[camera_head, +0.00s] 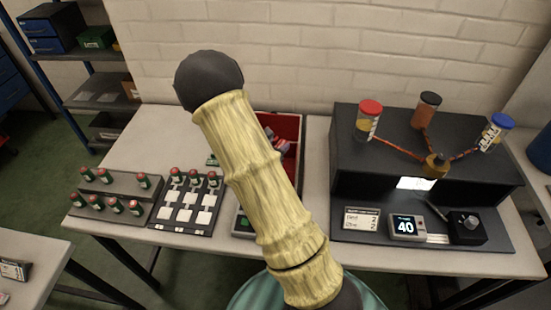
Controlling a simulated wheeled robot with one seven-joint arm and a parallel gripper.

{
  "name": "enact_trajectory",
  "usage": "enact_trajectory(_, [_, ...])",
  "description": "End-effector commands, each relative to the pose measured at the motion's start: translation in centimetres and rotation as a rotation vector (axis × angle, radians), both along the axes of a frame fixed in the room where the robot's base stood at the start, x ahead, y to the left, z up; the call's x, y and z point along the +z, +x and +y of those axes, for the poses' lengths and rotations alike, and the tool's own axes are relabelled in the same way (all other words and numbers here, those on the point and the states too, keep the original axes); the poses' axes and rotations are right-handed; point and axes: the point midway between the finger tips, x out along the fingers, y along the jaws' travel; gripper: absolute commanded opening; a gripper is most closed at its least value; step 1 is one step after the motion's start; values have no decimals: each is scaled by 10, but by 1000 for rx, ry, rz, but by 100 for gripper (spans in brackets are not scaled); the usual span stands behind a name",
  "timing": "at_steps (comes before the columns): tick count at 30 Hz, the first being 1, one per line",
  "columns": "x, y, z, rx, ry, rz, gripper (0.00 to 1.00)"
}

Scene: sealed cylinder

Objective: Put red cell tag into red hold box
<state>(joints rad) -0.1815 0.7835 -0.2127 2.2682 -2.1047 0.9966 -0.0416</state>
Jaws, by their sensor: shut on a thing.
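A dark box with a red inside (291,122), likely the red hold box, stands at the back middle of the table. My arm hides its left and front parts. Small reddish and grey pieces (281,143) lie in it, too small to tell whether any is a red cell tag. My yellow, ridged arm link rises from the bottom centre to a dark round joint at the upper left. My gripper is not visible, and what it holds cannot be seen.
Green vials with red caps stand in a stepped rack (115,190) and a slotted tray (190,205) at left. A partly hidden device (242,224) sits behind my arm. A dark machine (345,160) with capped jars fills the right. The back left tabletop (160,130) is clear.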

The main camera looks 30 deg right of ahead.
Motion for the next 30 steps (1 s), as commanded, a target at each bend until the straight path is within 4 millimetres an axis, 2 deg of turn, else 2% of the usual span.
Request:
enact_trajectory(4, [-12,0,0,0,-1,1,18])
enact_trajectory(14, [-15,0,0,0,0,0,18])
enact_trajectory(24, [-52,-1,0,0,0,2,18])
enact_trajectory(30, [-55,0,0,0,1,-1,18])
